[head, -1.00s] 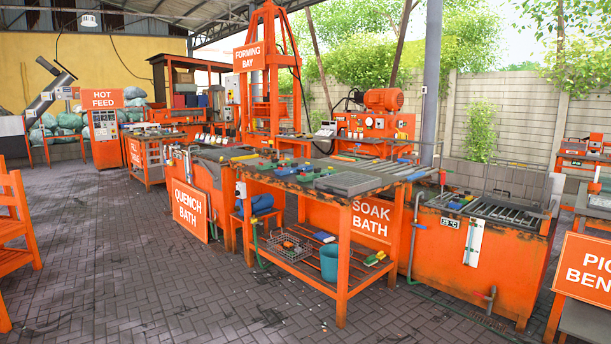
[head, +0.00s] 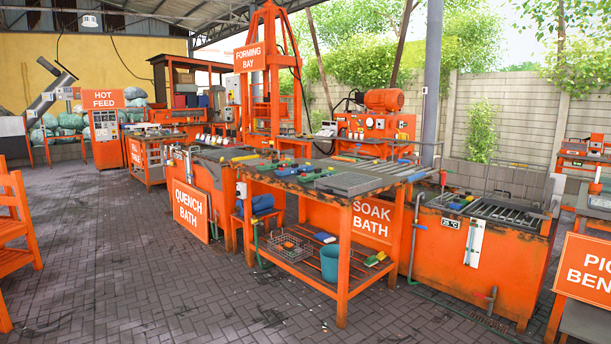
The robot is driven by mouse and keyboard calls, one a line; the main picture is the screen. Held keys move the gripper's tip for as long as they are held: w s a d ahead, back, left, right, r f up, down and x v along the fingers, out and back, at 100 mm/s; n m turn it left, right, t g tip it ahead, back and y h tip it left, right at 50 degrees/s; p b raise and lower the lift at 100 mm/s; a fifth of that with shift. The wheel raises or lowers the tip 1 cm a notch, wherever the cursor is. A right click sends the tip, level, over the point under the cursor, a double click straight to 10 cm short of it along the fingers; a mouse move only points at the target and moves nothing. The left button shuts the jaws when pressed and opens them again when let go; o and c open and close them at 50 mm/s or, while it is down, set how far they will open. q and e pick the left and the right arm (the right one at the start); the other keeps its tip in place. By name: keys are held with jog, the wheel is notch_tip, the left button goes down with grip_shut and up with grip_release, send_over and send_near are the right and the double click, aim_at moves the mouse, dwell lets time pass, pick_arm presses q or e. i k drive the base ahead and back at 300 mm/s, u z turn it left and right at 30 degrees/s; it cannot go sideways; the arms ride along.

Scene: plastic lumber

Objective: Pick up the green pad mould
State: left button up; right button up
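Several small coloured pieces, green, blue and red among them, lie on the dark top of the orange workbench (head: 345,206) in the middle of the head view. A small green piece (head: 268,168) shows among them, left of a grey grid tray. The pieces are too small to tell which is the green pad mould. Neither of my grippers is in view.
The soak bath (head: 480,255) stands right of the workbench and the quench bath (head: 200,200) left of it. A teal bucket (head: 329,263) and wire basket (head: 289,246) sit on the bench's lower shelf. The paved floor (head: 140,270) in front is clear.

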aim_at(285, 164)
jog(key=u, duration=0.4)
jog(key=i, duration=1.1)
jog(key=u, duration=0.75)
jog(key=i, duration=2.4)
jog(key=z, duration=0.65)
jog(key=i, duration=1.9)
jog(key=z, duration=1.3)
